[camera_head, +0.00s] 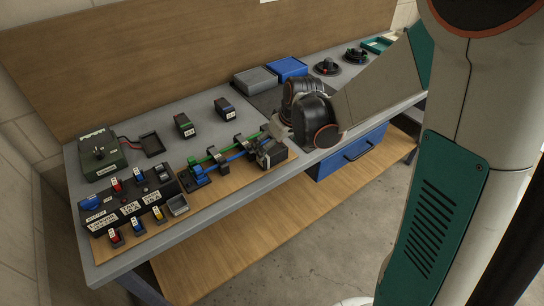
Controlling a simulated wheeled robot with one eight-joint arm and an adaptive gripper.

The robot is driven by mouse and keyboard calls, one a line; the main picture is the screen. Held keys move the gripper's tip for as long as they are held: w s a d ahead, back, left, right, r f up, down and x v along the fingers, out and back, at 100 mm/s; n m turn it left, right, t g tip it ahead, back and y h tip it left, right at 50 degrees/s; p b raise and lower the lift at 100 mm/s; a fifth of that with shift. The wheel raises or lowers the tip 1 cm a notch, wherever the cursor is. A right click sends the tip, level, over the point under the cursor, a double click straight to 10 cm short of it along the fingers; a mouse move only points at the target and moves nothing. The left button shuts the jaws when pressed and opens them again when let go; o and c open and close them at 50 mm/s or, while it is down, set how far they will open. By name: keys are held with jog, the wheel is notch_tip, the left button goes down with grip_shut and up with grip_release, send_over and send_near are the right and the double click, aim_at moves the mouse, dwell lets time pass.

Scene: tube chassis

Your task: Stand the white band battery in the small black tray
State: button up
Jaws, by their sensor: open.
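Two small dark block-shaped items stand apart on the grey bench, possibly batteries. One has a green top (184,124), the other a bluish top (224,107); each shows a pale label. I cannot tell which, if either, is the white band battery. The small black tray (152,145) lies at the back left, beside the green box, with a red wire running to it; it looks empty. My gripper (275,132) is open above the right end of the wooden board, right of both blocks and well away from the tray. Its fingertips are small and partly unclear.
A green box (103,154) stands at the far left. A labelled black panel (130,203) and the wooden board (236,184) with green and blue tubes fill the front. Grey (255,80) and blue (288,68) bins stand behind my arm. The bench around the two blocks is clear.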

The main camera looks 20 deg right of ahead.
aim_at(273, 150)
jog(key=b+x, duration=0.2)
jog(key=x, duration=0.2)
jog(key=shift+a+f, duration=0.15)
jog(key=shift+f, duration=0.25)
jog(key=shift+r, duration=0.1)
jog(key=shift+c, duration=0.6)
jog(key=c, duration=1.5)
jog(key=shift+r, duration=0.1)
jog(key=shift+c, duration=0.2)
